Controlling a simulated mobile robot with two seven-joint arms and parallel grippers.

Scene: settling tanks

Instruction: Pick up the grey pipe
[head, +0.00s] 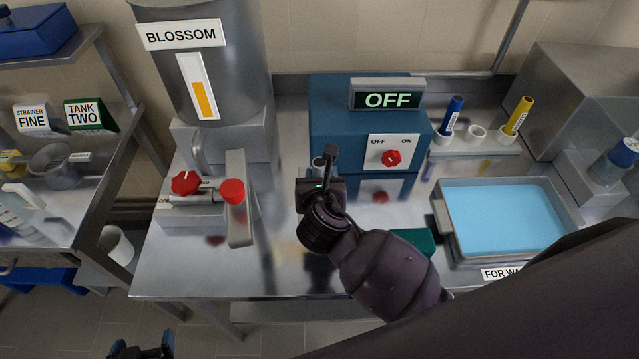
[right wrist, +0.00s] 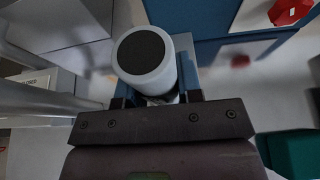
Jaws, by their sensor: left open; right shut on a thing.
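The grey pipe (right wrist: 145,58) is pale grey with a dark round end facing the right wrist camera. My right gripper (right wrist: 155,98) is shut around it, with a finger on each side. In the head view the pipe (head: 317,163) is mostly hidden behind my right gripper (head: 322,172), in front of the blue box. I cannot tell whether its lower end touches the bench. My left gripper (head: 142,346) is open and empty at the bottom left, low in front of the bench.
A blue switch box (head: 338,120) with an OFF display (head: 387,95) stands behind. A white rack (head: 462,147) holds a blue pipe (head: 451,115) and a yellow pipe (head: 518,116). A water tray (head: 447,233) stands right; the BLOSSOM tank (head: 238,60) and red valve (head: 186,183) left.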

